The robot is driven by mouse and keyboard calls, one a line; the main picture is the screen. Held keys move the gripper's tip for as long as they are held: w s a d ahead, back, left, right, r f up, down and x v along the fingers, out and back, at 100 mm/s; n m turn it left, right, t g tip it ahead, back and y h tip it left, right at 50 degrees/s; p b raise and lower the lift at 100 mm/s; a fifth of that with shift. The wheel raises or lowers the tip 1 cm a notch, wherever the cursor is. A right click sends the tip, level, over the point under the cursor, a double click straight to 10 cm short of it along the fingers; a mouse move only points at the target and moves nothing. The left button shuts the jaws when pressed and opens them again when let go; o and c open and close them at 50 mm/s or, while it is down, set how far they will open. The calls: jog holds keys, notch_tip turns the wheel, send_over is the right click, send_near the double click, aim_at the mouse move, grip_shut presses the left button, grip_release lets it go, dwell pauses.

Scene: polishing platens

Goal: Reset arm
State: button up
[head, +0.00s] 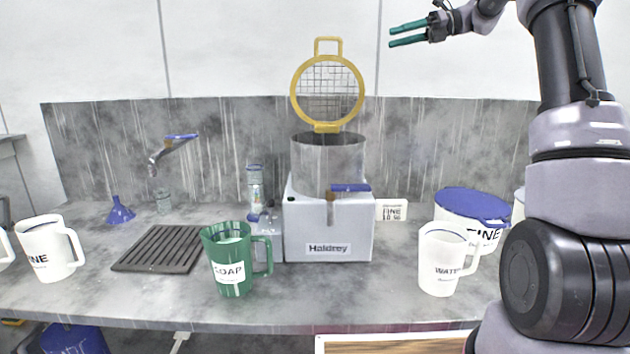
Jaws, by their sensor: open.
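My gripper (408,33) is raised in the upper part of the head view, in front of the white wall. Its two green fingers point left and are apart, with nothing between them. My arm comes down along the right side of the picture. The gripper is right of and higher than the yellow-rimmed mesh lid (327,125), and touches nothing.
A Haldrey machine (305,225) with a metal drum stands mid-counter. A green SOAP jug (218,250) and a white WATER jug (437,250) stand in front. A blue-lidded tub (452,212) is close to my arm. A dark grate (150,255), blue funnel (120,212) and tap (165,150) are left.

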jog(key=s+a+f+n+t+h, duration=0.1)
jog(key=s+f+n+h, duration=0.15)
jog(key=s, duration=0.35)
jog(key=s+a+f+n+h, duration=0.1)
jog(key=s+n+h, duration=0.1)
jog(key=s+n, duration=0.35)
jog(key=s+a+f+n+t+h, duration=0.1)
jog(key=s+n+h, duration=0.15)
jog(key=s, duration=0.55)
jog(key=s+d+f+n+t+h, duration=0.2)
jog(key=s+f+n, duration=0.3)
jog(key=s, duration=0.3)
jog(key=s+d+f+n+t+h, duration=0.2)
jog(key=s+d+f+n+h, duration=0.1)
jog(key=s+f+n, duration=0.3)
jog(key=shift+s+f+h, duration=0.45)
jog(key=shift+s+h, duration=0.05)
jog(key=shift+s, duration=0.7)
